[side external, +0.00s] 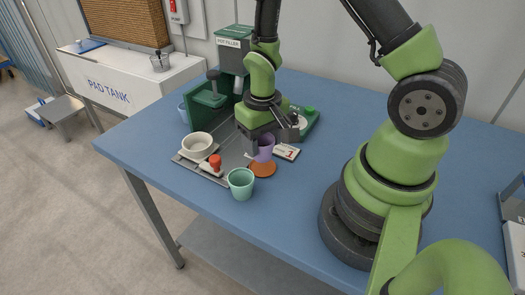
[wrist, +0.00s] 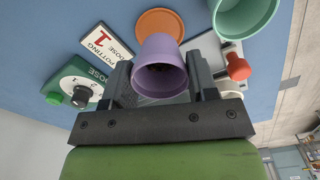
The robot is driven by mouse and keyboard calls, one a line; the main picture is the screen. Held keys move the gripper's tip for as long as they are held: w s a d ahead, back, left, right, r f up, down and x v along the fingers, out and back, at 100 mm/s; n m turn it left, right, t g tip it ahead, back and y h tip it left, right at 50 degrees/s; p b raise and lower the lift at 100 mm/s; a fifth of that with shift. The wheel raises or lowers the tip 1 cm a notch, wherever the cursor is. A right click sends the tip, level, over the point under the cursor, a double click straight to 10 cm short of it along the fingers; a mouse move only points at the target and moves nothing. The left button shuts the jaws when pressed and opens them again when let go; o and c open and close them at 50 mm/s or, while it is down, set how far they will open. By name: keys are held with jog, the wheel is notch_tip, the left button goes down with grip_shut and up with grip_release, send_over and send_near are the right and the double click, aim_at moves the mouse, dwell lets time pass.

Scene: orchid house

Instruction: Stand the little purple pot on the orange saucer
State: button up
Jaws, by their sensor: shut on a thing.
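The little purple pot (side external: 265,149) is between the fingers of my gripper (side external: 258,138), which is shut on it. The pot looks upright in the side view. In the wrist view the purple pot (wrist: 160,68) sits between the two dark fingers of my gripper (wrist: 161,82), its mouth toward the camera and dark inside. The orange saucer (side external: 262,170) lies flat on the blue table, just below the pot in the side view. In the wrist view the saucer (wrist: 158,24) shows past the pot's far edge, partly covered by it. I cannot tell whether they touch.
A mint pot (side external: 240,184) stands close in front of the saucer. A grey tray (side external: 183,160) holds a white bowl (side external: 197,148) and a red-handled tool (side external: 215,163). A dose card (wrist: 106,46) and green dosing device (wrist: 78,84) are near. A green pot filler (side external: 232,58) stands behind.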

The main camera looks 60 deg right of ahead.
jog(key=shift+f, duration=1.55)
jog(key=shift+f, duration=0.1)
jog(key=o, duration=1)
notch_tip(320, 180, up, 12)
notch_tip(320, 180, up, 11)
jog(key=t, duration=0.4)
send_over(262, 152)
jog(key=s+a, duration=0.1)
jog(key=s, duration=0.1)
jog(key=shift+s+a+r+t+y, duration=0.35)
jog(key=shift+s+a+r+t, duration=0.2)
jog(key=shift+s+r, duration=0.5)
jog(key=shift+s+a+r+t+y, duration=0.3)
jog(key=shift+s+a+r+t, duration=0.2)
jog(key=shift+s+r, duration=0.55)
jog(key=shift+s+a+r+t+y, duration=0.35)
jog(key=shift+s+a+r+t, duration=0.3)
jog(key=shift+s, duration=0.7)
